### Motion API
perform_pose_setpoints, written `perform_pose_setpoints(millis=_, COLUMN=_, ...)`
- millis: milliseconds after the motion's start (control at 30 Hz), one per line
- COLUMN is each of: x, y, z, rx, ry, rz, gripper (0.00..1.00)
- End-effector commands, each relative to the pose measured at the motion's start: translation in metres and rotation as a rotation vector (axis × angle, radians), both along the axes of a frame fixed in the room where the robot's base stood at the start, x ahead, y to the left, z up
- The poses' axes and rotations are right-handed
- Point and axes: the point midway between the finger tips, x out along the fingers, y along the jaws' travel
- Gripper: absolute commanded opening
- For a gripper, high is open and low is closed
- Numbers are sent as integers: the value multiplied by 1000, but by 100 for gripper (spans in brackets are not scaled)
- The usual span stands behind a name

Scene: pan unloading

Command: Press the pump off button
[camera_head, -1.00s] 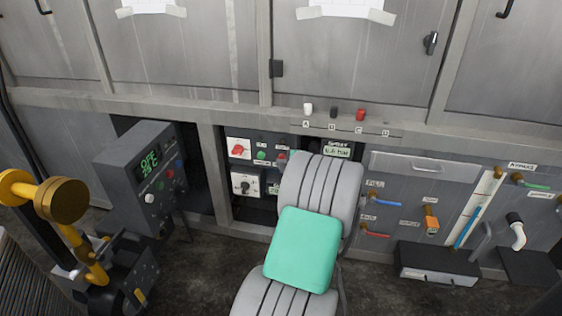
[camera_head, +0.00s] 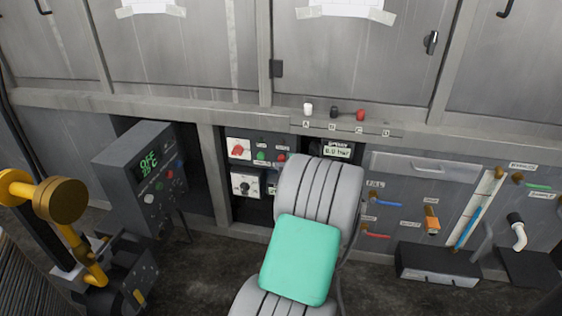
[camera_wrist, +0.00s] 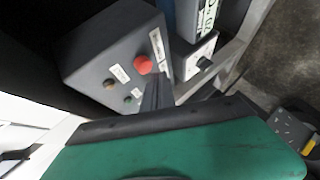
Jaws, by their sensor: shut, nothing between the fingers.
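In the head view, a panel under the bench carries a small green button (camera_head: 261,156) and a small red button (camera_head: 283,157), each under a tiny label. The labels are too small to read, so I cannot tell which is pump off. In the wrist view, a dark grey box has a large red button (camera_wrist: 143,65), a brownish button (camera_wrist: 110,84) and a small green button (camera_wrist: 128,99). My gripper (camera_wrist: 156,96) is shut and empty, its dark fingers close to the red and green buttons. Contact is unclear. In the head view my arm hides the gripper.
A grey box with a green display (camera_head: 148,160) stands left of the panel. A red rotary switch (camera_head: 238,149) and a dark rotary knob (camera_head: 245,185) are beside the buttons. A yellow fixture (camera_head: 62,200) stands at far left.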

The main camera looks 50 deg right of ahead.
Motion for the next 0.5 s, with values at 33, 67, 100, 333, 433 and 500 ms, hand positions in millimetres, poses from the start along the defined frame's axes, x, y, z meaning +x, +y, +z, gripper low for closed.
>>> perform_pose_setpoints(millis=33, x=0, y=0, z=0, rx=0, ry=0, rz=0, gripper=0)
perform_pose_setpoints(millis=67, x=0, y=1, z=0, rx=0, ry=0, rz=0, gripper=0)
perform_pose_setpoints(millis=100, x=-1, y=2, z=0, rx=0, ry=0, rz=0, gripper=0)
perform_pose_setpoints(millis=333, x=-10, y=22, z=0, rx=0, ry=-1, rz=-2, gripper=0)
perform_pose_setpoints(millis=433, x=-14, y=31, z=0, rx=-1, ry=0, rz=-1, gripper=0)
perform_pose_setpoints(millis=500, x=-17, y=38, z=0, rx=-1, ry=0, rz=-1, gripper=0)
